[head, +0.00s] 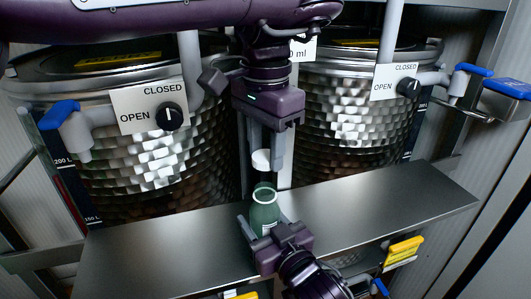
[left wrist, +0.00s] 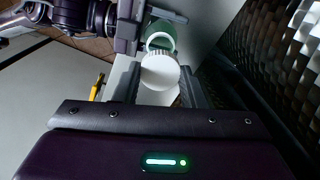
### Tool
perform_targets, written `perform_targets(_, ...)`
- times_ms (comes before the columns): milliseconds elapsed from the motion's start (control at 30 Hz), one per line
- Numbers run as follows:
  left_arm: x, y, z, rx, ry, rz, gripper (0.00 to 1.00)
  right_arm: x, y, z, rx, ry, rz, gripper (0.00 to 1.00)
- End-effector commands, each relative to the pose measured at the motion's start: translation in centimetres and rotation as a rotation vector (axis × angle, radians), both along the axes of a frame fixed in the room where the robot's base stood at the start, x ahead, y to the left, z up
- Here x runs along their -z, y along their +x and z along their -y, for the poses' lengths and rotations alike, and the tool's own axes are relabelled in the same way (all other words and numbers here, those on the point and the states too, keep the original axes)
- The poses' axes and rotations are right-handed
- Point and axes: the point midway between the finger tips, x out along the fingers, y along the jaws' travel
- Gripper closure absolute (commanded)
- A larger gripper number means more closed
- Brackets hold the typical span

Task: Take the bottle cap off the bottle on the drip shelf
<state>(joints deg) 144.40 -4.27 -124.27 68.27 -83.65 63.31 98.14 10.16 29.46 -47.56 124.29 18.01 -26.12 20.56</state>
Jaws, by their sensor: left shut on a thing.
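The green bottle (head: 264,212) stands upright on the metal drip shelf (head: 350,208). The white bottle cap (head: 261,160) is above the bottle's mouth, with a visible gap between them. My left gripper (head: 266,158) points down from above and is shut on the cap. In the left wrist view the cap (left wrist: 160,72) sits between the fingers, and the bottle (left wrist: 161,42) shows behind it, partly hidden. My right gripper (head: 264,228) reaches in from the front, with its fingers on either side of the bottle, apparently shut on it.
Two dimpled steel tanks (head: 150,150) (head: 350,120) stand behind the shelf, with OPEN/CLOSED plates and blue-handled taps (head: 60,113) (head: 470,72). A yellow tag (head: 405,248) is below the shelf at right. The shelf is clear on both sides of the bottle.

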Motion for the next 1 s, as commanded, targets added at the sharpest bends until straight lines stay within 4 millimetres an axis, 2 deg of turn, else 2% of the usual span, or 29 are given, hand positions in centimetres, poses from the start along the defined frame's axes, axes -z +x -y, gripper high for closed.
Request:
perform_targets(67, 0.0, 0.0, 0.0, 0.000, 0.000, 0.000, 0.90, 0.2, 0.0, 0.0, 0.000, -0.003, -0.004, 1.00)
perform_targets(100, 0.0, 0.0, 0.0, 0.000, 0.000, 0.000, 0.90, 0.2, 0.0, 0.0, 0.000, -0.003, -0.004, 0.44)
perform_targets(267, 0.0, 0.0, 0.0, 0.000, 0.000, 0.000, 0.90, 0.1, 0.0, 0.0, 0.000, -0.002, -0.003, 0.23)
perform_targets(533, 0.1, 0.0, 0.0, 0.000, -0.001, -0.001, 0.90, 0.1, 0.0, 0.0, 0.000, -0.001, -0.001, 0.22)
perform_targets(667, 0.5, 0.0, 0.0, 0.000, -0.001, -0.001, 0.90, 0.2, -0.7, 0.5, 0.000, -0.001, -0.001, 0.22)
perform_targets(767, 1.2, 0.0, 0.0, 0.000, -0.001, -0.001, 0.90, 0.5, -2.1, 1.2, 0.000, -0.001, -0.003, 0.22)
perform_targets(1000, 3.1, 0.0, 0.0, 0.000, 0.000, 0.000, 0.90, 0.7, -6.6, 3.9, -0.001, -0.004, -0.006, 0.22)
